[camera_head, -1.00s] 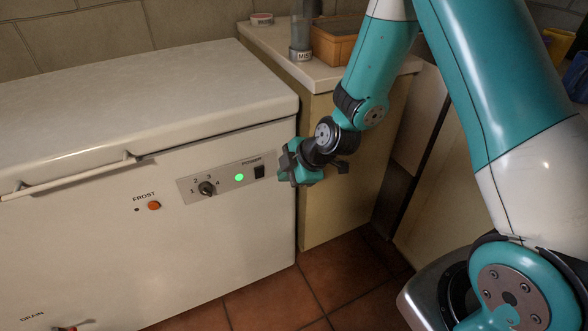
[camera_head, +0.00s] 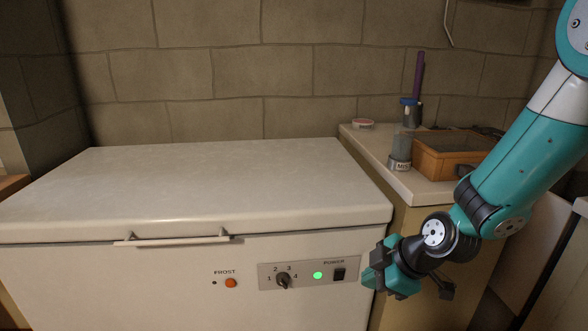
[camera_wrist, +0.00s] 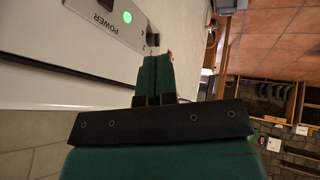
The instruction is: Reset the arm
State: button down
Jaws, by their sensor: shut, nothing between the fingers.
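My gripper (camera_head: 378,279) is in front of the right end of the white chest freezer (camera_head: 220,185), beside its control panel (camera_head: 306,272). In the wrist view my gripper (camera_wrist: 156,60) shows its two green fingers shut together with nothing between them. The panel has a dark dial (camera_head: 283,281), a lit green light (camera_head: 318,275) and a black power switch (camera_head: 339,274). The freezer lid is down. I cannot tell from these views how far the fingertips are from the freezer front.
A counter (camera_head: 400,185) stands right of the freezer. An orange frost button (camera_head: 231,283) sits left of the dial. The lid handle (camera_head: 172,240) sticks out.

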jog(key=s+a+r+m+g, duration=0.2)
jog(key=s+r+m, duration=0.2)
jog(key=s+r, duration=0.5)
jog(key=s+a+r+m+g, duration=0.15)
jog(key=s+r+m, duration=0.35)
jog(key=s, duration=0.6)
notch_tip(320, 180, up, 18)
jog(key=g+h+p, duration=0.1)
jog(key=p, duration=1.5)
jog(key=shift+s+d+f, duration=0.2)
jog(key=shift+s+d, duration=0.1)
jog(key=shift+s, duration=0.1)
